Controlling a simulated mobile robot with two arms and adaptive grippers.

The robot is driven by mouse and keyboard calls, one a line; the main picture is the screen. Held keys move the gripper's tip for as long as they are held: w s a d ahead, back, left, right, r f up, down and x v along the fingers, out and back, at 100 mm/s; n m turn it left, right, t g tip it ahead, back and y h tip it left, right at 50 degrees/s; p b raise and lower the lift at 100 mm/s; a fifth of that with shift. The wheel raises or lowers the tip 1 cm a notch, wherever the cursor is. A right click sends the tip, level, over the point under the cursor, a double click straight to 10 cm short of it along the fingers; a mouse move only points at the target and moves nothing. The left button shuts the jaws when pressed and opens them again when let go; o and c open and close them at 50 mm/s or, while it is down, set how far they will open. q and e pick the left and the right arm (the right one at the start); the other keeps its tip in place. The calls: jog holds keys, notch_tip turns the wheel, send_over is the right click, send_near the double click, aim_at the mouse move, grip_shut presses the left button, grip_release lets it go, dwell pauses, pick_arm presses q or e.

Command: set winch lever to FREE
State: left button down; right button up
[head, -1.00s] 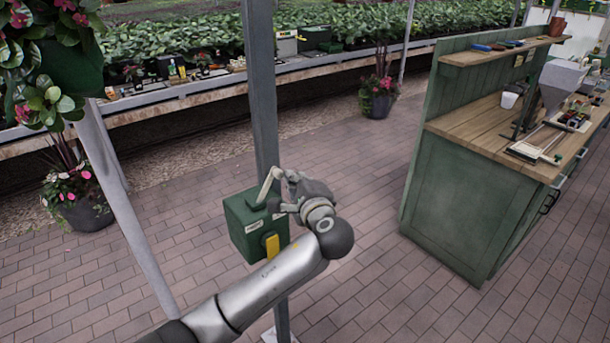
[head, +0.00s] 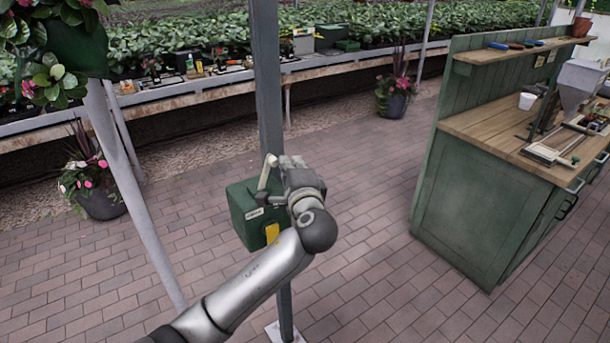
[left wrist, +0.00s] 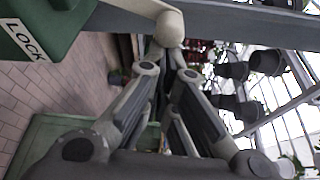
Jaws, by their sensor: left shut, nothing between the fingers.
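The green winch box (head: 237,217) is mounted on a grey post. A pale lever arm (head: 264,176) rises from it to a rounded end. A yellow part (head: 272,233) shows on its front, partly behind my arm. In the left wrist view the box's label reads LOCK (left wrist: 25,40), and the pale arm (left wrist: 138,8) ends in a round knob (left wrist: 169,28). My left gripper (head: 284,162) is shut and empty, its fingers right beside the lever's end; contact is unclear. No FREE marking is readable. My right gripper is out of view.
The grey post (head: 267,90) stands right behind the box. A green workbench (head: 475,205) stands to the right, with paved floor between. A potted plant (head: 100,203) and a slanted pale pole (head: 130,185) are at left. A long planting bench (head: 180,100) runs behind.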

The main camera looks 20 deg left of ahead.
pick_arm(q)
jog(key=s+a+r+n+t+y+b, duration=0.1)
jog(key=s+a+n+y+b, duration=0.2)
jog(key=n+b, duration=0.8)
jog(key=shift+s+a+r+t+y+b, duration=0.3)
jog(key=shift+s+a+b, duration=1.05)
jog(key=shift+s, duration=0.45)
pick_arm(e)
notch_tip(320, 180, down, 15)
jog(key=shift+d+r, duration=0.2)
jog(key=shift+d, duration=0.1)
pick_arm(q)
jog(key=shift+d, duration=0.15)
